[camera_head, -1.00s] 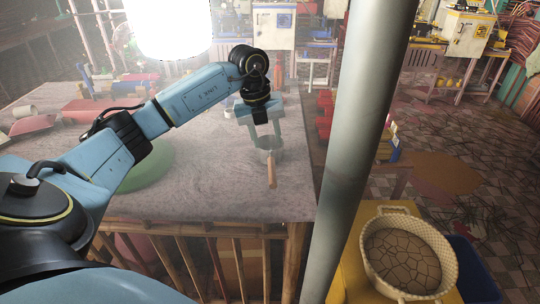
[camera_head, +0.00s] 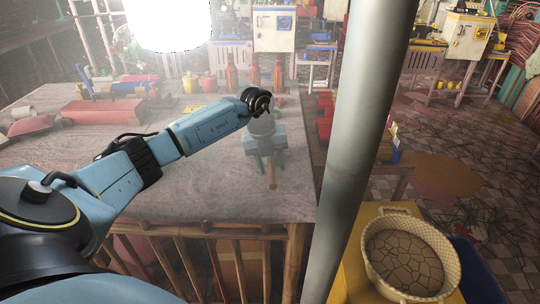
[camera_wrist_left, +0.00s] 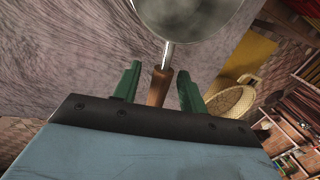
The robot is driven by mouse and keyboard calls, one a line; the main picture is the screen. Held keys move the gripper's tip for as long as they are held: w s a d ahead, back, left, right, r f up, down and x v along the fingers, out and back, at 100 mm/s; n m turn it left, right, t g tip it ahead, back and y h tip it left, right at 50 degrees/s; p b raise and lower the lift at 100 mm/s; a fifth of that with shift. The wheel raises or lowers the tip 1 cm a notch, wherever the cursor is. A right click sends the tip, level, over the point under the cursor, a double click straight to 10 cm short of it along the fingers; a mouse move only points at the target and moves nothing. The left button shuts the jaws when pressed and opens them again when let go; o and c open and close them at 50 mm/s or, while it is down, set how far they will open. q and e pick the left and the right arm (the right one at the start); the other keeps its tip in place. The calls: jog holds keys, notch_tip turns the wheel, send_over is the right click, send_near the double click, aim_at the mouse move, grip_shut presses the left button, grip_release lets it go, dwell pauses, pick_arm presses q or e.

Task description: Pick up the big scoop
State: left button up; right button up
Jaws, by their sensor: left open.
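The big scoop lies on the grey table (camera_head: 215,195) near its right front corner. Its wooden handle (camera_head: 271,174) points toward the table's front edge. The head view hides most of its metal bowl behind my gripper; the wrist view shows the shiny bowl (camera_wrist_left: 190,14) at the top and the brown handle (camera_wrist_left: 159,86) below it. My left gripper (camera_head: 268,160) is open at the handle. In the wrist view, the green fingers of my left gripper (camera_wrist_left: 159,72) stand on either side of the handle, with gaps visible. My right gripper is not in view.
A grey post (camera_head: 352,150) stands just right of the table. A woven basket (camera_head: 410,255) sits on a yellow stand (camera_head: 352,270) at lower right. Red blocks (camera_head: 100,110) and several bottles stand farther back. The table left of the scoop is clear.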

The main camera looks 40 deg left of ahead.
aim_at(271, 160)
pick_arm(q)
grip_shut()
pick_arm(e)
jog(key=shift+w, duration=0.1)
